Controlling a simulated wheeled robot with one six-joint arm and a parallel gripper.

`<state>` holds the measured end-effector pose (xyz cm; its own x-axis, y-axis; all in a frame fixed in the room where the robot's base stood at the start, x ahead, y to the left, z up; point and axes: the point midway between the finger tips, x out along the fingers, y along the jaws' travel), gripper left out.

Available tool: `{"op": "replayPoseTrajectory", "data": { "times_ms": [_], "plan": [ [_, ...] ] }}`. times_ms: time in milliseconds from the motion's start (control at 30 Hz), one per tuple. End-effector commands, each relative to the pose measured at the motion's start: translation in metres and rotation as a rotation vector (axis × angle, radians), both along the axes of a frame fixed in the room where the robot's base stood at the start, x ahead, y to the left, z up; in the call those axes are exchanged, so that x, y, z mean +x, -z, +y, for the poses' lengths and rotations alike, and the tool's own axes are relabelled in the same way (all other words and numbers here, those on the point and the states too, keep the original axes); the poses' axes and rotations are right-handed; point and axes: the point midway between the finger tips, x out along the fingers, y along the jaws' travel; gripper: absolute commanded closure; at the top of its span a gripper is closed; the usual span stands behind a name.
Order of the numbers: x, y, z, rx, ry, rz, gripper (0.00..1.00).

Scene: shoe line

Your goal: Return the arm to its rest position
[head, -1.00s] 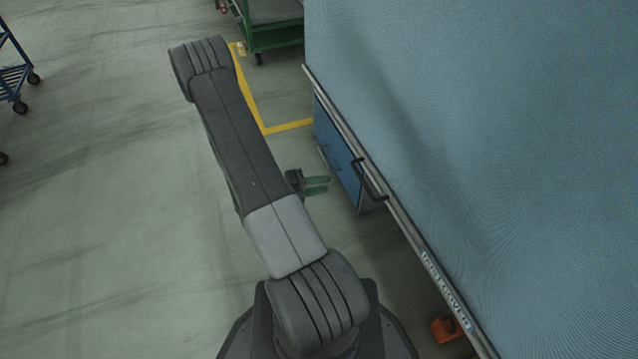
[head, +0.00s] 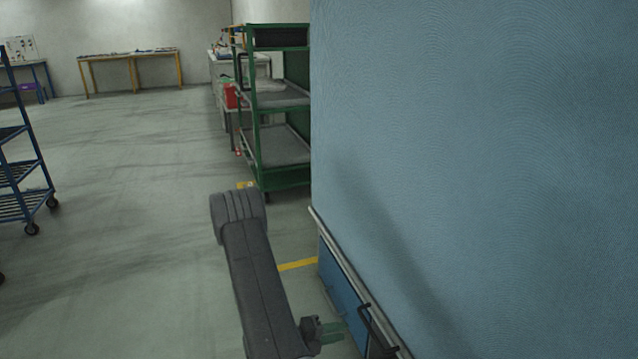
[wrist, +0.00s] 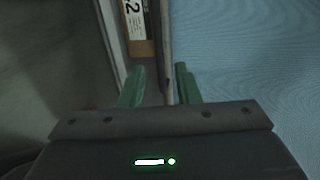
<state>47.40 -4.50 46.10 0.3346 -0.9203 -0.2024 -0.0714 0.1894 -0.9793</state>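My gripper (wrist: 158,84) shows in the wrist view with its two green fingers spread apart and nothing between them. In the head view my gripper (head: 332,332) is low in the picture, beside the blue cabinet (head: 345,290), and partly hidden behind my arm. My arm (head: 258,285) is bent, with its dark elbow joint raised at the upper end and its lower part outside the picture.
A large blue panel (head: 480,150) fills the right side, with a metal rail and a black handle (head: 376,330) along its lower edge. A green shelf cart (head: 258,130) stands ahead. A blue rack (head: 22,170) is at left. Open floor (head: 130,200) lies between.

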Motion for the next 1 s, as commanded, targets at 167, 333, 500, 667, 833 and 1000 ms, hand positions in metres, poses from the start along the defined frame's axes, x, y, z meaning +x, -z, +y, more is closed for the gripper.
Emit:
{"op": "replayPoseTrajectory", "data": {
  "times_ms": [167, 333, 500, 667, 833, 1000],
  "plan": [
    [0.007, 0.007, -0.023, 0.001, 0.005, -0.001, 0.71],
    [0.015, 0.011, -0.044, 0.001, 0.005, -0.001, 0.71],
    [0.022, 0.016, -0.064, 0.002, 0.006, -0.001, 0.71],
    [0.029, 0.019, -0.080, 0.000, 0.003, -0.001, 0.71],
    [0.033, 0.020, -0.091, 0.001, 0.002, -0.001, 0.71],
    [0.034, 0.021, -0.094, 0.000, 0.000, -0.001, 0.71]
  ]
}}
